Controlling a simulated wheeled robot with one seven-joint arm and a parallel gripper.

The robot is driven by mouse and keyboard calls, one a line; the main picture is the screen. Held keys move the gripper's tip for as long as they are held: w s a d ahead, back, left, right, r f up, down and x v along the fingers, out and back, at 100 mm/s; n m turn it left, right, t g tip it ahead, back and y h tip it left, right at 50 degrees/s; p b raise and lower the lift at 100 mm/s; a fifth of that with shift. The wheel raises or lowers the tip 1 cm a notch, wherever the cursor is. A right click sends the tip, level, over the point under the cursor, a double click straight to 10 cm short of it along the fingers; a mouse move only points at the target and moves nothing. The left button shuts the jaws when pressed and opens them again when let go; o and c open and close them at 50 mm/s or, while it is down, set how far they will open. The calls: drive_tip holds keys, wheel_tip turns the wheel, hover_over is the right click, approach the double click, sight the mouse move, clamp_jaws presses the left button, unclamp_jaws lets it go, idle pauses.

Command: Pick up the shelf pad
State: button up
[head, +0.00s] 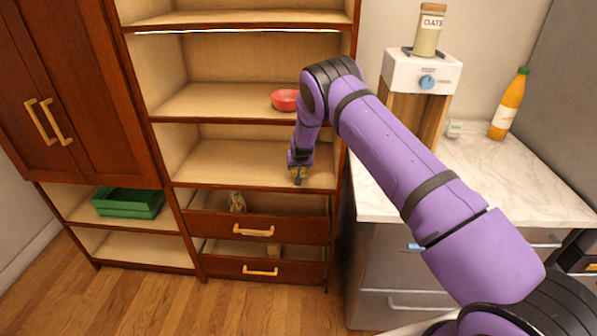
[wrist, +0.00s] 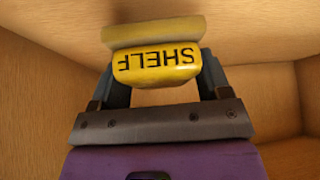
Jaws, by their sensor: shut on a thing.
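The shelf pad (wrist: 158,66) is a yellow block with the word SHELF on it, upside down in the wrist view. My gripper (wrist: 157,75) is shut on it, with a dark finger on each side. In the head view my gripper (head: 298,172) points down in the open shelf compartment (head: 230,165) above the drawers, near its right side. I cannot tell whether the pad touches the shelf board.
A red bowl (head: 285,100) sits on the shelf above, close to my arm. The cabinet's right side panel stands just right of my gripper. A green crate (head: 129,203) is on the lower left shelf. The compartment's left part is clear.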

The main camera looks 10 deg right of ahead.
drive_tip(key=s+a, duration=0.2)
drive_tip(key=s, duration=1.5)
drive_tip(key=shift+s+f, duration=0.2)
drive_tip(key=shift+s, duration=0.1)
drive_tip(key=o, duration=0.4)
drive_tip(key=shift+c, duration=1.5)
drive_tip(key=shift+a, duration=0.1)
